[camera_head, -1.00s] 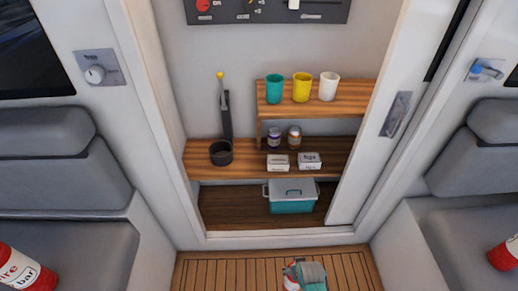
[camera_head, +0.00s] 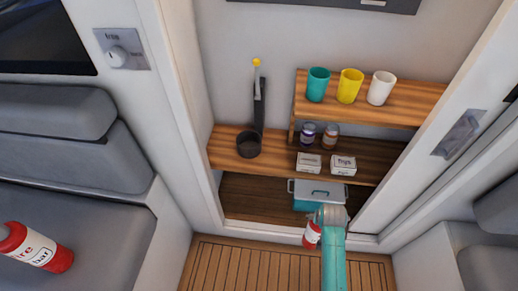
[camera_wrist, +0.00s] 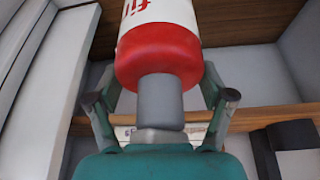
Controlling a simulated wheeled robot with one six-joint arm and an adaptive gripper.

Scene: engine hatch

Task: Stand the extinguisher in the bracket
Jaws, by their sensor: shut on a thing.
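The extinguisher (camera_head: 312,235) is a small red cylinder with a white label. My gripper (camera_head: 324,219) is shut on it, low in front of the cabinet. In the wrist view the extinguisher (camera_wrist: 158,60) shows its red end and a grey neck between the fingers of my gripper (camera_wrist: 162,100). The bracket (camera_head: 248,145) is a dark round cup with an upright black back strip and a yellow-tipped lever. It stands empty on the wooden shelf, up and left of my gripper. A dark block (camera_wrist: 290,140) in the wrist view cannot be identified.
Another red and white cylinder (camera_head: 38,248) lies on the left seat. Three cups (camera_head: 350,84) stand on the upper shelf. A teal bin (camera_head: 305,194) is below. The cabinet frame (camera_head: 185,120) borders the opening.

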